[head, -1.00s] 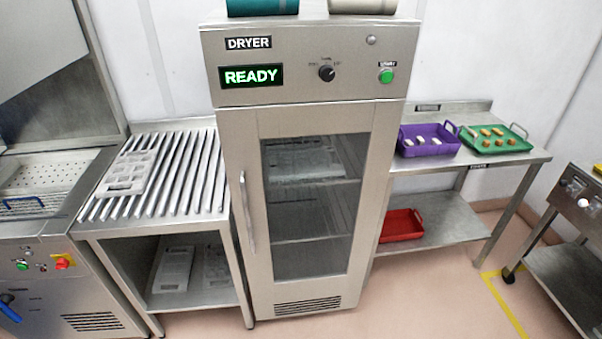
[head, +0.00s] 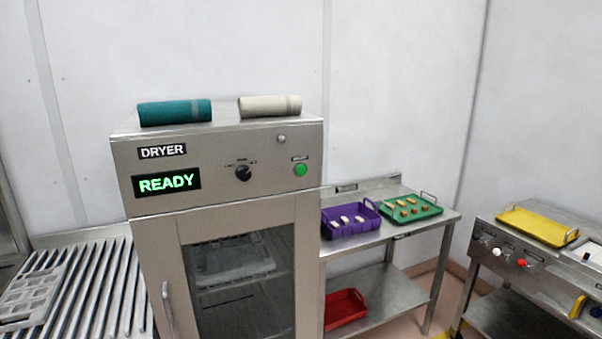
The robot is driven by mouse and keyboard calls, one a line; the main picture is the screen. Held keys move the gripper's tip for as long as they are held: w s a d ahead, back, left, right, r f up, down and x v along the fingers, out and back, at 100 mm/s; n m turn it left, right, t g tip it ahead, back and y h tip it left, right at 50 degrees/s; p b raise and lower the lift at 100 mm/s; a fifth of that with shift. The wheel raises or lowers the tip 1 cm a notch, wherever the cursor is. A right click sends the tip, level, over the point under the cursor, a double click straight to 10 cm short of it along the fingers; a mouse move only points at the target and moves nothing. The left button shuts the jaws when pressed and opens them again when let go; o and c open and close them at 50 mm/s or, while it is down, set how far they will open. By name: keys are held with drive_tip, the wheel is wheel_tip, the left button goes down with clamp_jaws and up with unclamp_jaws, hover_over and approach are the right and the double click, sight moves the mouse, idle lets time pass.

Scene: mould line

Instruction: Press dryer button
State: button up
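The dryer (head: 220,210) is a tall steel cabinet left of centre in the head view. Its green round button (head: 301,170) sits at the right of the top panel under a small label. A black knob (head: 243,173) is left of the button. The lit display (head: 166,183) reads READY in green. The glass door (head: 240,275) looks closed, with a grey tray visible inside. My gripper is not in view.
Teal (head: 175,112) and cream (head: 270,106) rolls lie on the dryer. Right of it, a steel table (head: 372,236) holds a purple bin (head: 348,231) and a green tray (head: 411,222); a red bin (head: 345,309) is below. A slatted table (head: 113,290) stands left.

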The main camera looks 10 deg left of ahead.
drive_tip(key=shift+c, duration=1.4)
